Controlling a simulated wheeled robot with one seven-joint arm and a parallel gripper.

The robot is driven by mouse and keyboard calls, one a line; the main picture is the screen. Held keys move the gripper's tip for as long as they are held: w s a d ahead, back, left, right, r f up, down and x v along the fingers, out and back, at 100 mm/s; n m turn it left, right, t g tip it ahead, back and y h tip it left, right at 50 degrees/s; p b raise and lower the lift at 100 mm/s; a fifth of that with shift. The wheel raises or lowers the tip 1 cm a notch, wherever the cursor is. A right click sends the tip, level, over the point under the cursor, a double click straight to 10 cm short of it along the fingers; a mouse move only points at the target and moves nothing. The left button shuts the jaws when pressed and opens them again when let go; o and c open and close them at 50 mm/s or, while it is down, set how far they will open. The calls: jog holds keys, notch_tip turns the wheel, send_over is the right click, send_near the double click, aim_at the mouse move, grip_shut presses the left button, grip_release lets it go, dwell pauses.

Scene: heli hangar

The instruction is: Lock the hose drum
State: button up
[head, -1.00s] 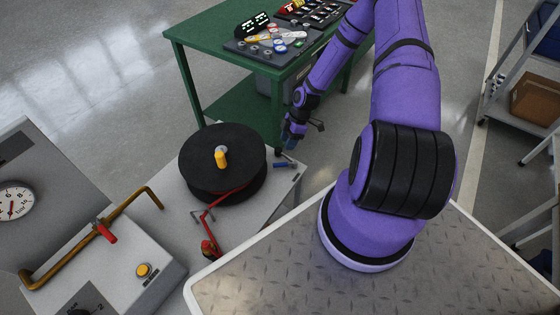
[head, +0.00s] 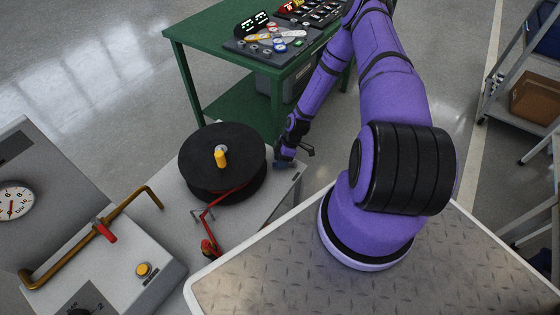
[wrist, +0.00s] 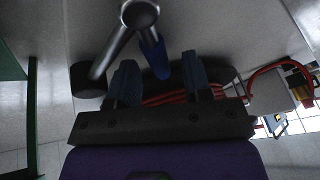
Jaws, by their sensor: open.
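The hose drum (head: 205,150) is a black reel with a yellow knob (head: 221,158) on top, standing on a grey bench. My gripper (head: 281,162) is low at the bench's right end, just right of the drum, and hides most of the small blue-handled lever there. In the wrist view my gripper (wrist: 159,62) is open and empty. The blue handle (wrist: 155,58) of the lever appears between the two fingertips; I cannot tell whether it touches them. A metal pivot (wrist: 139,14) joins it to a rod with a black end (wrist: 88,80). Red hose (wrist: 180,97) shows behind the fingers.
A red hose end (head: 208,246) lies in front of the drum. At left stands a grey panel with a gauge (head: 14,203), a brass pipe (head: 60,258) and a yellow button (head: 143,270). A green table (head: 190,45) with parts is behind. Shelves stand at right.

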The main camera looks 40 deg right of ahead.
jog(key=shift+f, duration=0.15)
jog(key=shift+c, duration=0.3)
grip_shut()
jog(key=shift+s+a+n, duration=0.1)
jog(key=shift+n, duration=0.2)
jog(key=s+n+g, duration=0.1)
jog(key=n, duration=0.1)
jog(key=s+n+g, duration=0.1)
jog(key=n, duration=0.1)
jog(key=shift+a, duration=0.4)
jog(key=n, duration=0.1)
jog(key=s+n+g+h, duration=0.1)
jog(key=n, duration=0.1)
jog(key=shift+s, duration=0.3)
jog(key=shift+s+d+n+g, duration=0.15)
jog(key=shift+s+n+g, duration=0.3)
jog(key=shift+n, duration=0.65)
jog(key=shift+s+h, duration=0.1)
jog(key=shift+h, duration=0.2)
